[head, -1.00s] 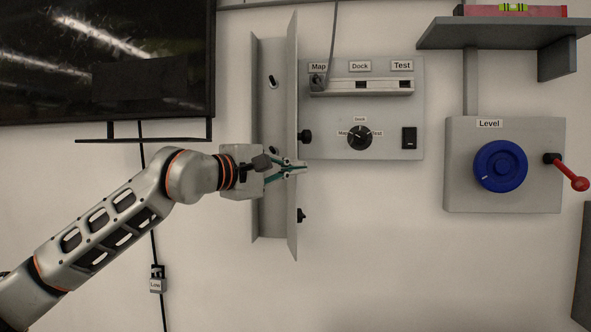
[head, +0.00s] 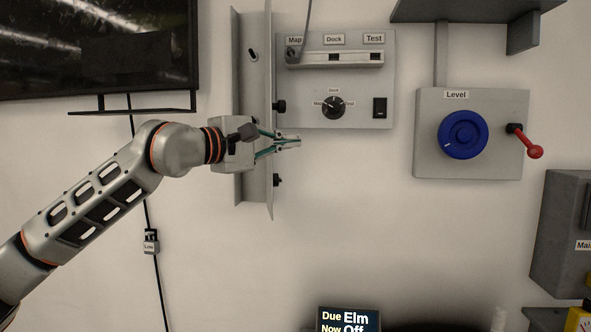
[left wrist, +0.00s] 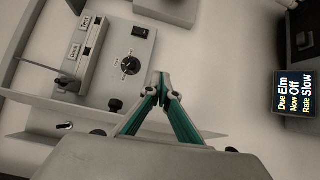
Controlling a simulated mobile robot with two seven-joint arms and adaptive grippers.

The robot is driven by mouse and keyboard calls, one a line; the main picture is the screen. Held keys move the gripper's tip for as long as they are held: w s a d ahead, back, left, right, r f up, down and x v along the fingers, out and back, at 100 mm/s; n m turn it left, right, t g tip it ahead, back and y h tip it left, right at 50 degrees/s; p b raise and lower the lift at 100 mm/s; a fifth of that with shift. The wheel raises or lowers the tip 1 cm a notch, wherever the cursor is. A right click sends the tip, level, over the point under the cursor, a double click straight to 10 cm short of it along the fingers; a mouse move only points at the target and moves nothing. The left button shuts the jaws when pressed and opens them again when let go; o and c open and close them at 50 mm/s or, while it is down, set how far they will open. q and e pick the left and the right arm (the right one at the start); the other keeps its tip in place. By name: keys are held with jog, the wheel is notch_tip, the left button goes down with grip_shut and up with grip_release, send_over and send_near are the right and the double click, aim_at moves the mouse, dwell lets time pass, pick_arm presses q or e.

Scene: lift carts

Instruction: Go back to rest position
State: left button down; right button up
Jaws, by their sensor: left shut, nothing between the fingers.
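My left gripper (head: 290,142) is shut and empty in front of the grey vertical channel (head: 252,185), below the control panel. In the left wrist view the left gripper's fingertips (left wrist: 161,84) meet, with nothing between them. The control panel (head: 350,114) carries Map, Dock and Test sockets, a black dial (head: 333,107) and a black rocker switch (head: 380,107). A cable plug (head: 293,52) sits at the Map socket. My right gripper shows in neither view.
A blue Level wheel (head: 463,135) and a red-handled lever (head: 533,150) are at right, under a grey shelf (head: 478,10). A dark screen (head: 95,45) is at upper left. A lit display (head: 348,319) is at the bottom. The wall between is clear.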

pick_arm(q)
jog(key=s+d+f+n+g+h, duration=0.25)
jog(key=f+n, duration=0.25)
jog(key=f, duration=0.5)
jog(key=s+d+f+n+g+h, duration=0.1)
jog(key=s+d+f+n+h, duration=0.3)
jog(key=f, duration=0.6)
jog(key=s+a+f+n+t+y, duration=0.2)
jog(key=a+f+n+t+y, duration=0.15)
jog(key=f+n, duration=0.7)
jog(key=s+a+f+n+t+y, duration=0.25)
jog(key=a+f+n+y, duration=0.2)
jog(key=f+n, duration=0.65)
jog(key=s+a+f+n+t+y, duration=0.25)
jog(key=a+f+n, duration=0.25)
jog(key=f+n, duration=0.65)
jog(key=s+a+f+n+g+y, duration=0.3)
jog(key=s+f+n, duration=0.5)
jog(key=s+f, duration=0.3)
jog(key=s+a+f+n+g+y, duration=0.2)
jog(key=s+a+f+n+g, duration=0.2)
jog(key=s+f+n, duration=0.3)
jog(key=s+a+f, duration=0.1)
jog(key=s+f, duration=0.4)
jog(key=shift+a+n+y, duration=0.35)
jog(key=shift+n+y, duration=0.05)
